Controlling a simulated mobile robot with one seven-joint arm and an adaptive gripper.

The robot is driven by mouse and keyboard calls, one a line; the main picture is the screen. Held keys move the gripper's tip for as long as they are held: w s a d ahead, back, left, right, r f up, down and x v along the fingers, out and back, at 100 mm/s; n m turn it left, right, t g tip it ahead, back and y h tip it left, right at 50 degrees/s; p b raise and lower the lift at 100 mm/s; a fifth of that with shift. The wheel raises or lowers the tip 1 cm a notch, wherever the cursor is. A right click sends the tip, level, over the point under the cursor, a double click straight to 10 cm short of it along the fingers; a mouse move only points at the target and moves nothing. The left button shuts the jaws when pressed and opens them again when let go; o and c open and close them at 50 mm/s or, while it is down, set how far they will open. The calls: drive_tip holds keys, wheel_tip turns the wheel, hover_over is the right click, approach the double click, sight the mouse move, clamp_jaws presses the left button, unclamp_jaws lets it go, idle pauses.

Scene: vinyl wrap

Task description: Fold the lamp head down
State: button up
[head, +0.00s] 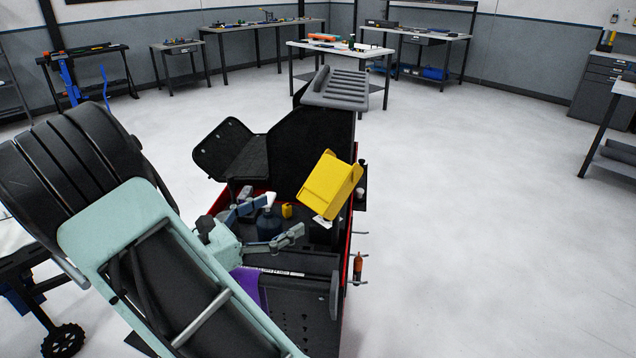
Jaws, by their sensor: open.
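A yellow, box-like piece (331,185), which looks like the lamp head, stands tilted above the right side of a black and red tool cart. Its support is mostly hidden; a pale piece shows just under it. My gripper (287,215) is open and empty, its two grey fingers spread and pointing right. It is left of and lower in the picture than the yellow piece, apart from it. The exact gap in depth cannot be told.
The tool cart (285,285) has an upright black panel and an open flap behind the tray. A dark blue bottle (269,224), a small yellow item and a purple cloth (248,284) are near my fingers. A white table (340,50) stands behind.

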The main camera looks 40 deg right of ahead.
sight(315, 197)
drive_tip(key=d, duration=1)
drive_tip(key=shift+w+d, duration=0.1)
drive_tip(key=shift+d, duration=0.15)
